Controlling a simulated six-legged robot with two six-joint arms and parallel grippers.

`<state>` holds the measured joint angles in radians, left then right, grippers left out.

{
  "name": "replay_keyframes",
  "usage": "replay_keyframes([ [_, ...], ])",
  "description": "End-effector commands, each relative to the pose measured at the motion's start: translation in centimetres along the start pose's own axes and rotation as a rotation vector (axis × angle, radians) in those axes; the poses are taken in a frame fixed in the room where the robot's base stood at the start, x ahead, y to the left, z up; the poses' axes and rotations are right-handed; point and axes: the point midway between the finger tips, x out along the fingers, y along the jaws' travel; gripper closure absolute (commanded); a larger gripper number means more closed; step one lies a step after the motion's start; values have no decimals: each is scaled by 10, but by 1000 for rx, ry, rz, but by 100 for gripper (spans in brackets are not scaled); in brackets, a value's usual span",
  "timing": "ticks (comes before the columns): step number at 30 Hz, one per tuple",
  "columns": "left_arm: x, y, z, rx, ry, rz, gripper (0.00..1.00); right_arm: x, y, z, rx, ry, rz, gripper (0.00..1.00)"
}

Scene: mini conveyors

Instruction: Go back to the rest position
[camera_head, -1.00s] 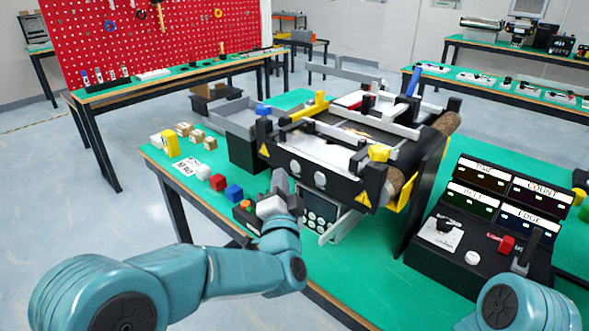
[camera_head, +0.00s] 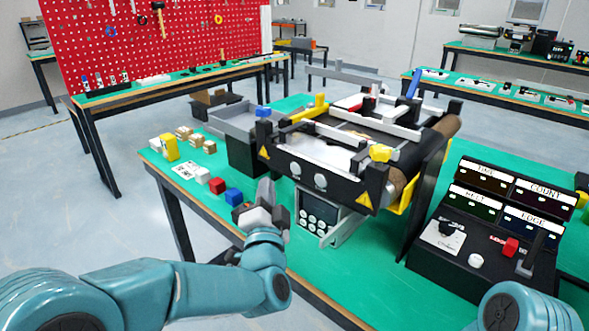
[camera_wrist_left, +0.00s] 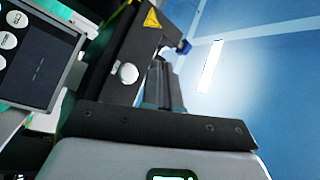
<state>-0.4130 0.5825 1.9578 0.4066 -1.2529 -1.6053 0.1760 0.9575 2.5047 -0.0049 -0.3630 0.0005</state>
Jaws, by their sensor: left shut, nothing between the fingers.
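My left gripper (camera_head: 266,196) is in front of the mini conveyor (camera_head: 345,150), above the front edge of the green table. Its fingers are together with nothing between them. It is apart from the blue cube (camera_head: 233,196), which lies just left of it on the table. In the left wrist view the gripper's dark body (camera_wrist_left: 160,128) fills the lower part, with the conveyor's side and its keypad panel (camera_wrist_left: 38,55) beyond it. Of my right arm only a teal link shows at the bottom right; its gripper is out of view.
A red cube (camera_head: 217,185), a white cube (camera_head: 202,174), a yellow block (camera_head: 170,148) and small tan boxes lie left of the conveyor. A grey bin (camera_head: 236,122) stands behind them. A black control box (camera_head: 470,262) with a lever is at right. Open floor lies at left.

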Motion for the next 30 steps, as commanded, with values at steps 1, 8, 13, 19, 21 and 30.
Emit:
replay_keyframes([
  [1, 0, -1, 1, 0, -2, 0, 100, -1, 0, 0, 0, 0, 0, 100],
  [8, 11, 6, 88, 75, -173, 73, 100, -37, -13, 1, 0, 0, 0, 100],
  [13, -52, 82, 190, 40, -346, 412, 100, -68, -25, 1, 0, 0, 0, 100],
  [19, -192, 163, 242, -352, -654, 837, 100, -91, -33, 2, 0, 0, 0, 100],
  [21, -250, 180, 242, -521, -809, 963, 100, -95, -34, 2, 0, 0, 0, 100],
  [30, -393, 194, 205, -1012, -1471, 1136, 100, -94, -34, 2, 0, 0, 0, 100],
])
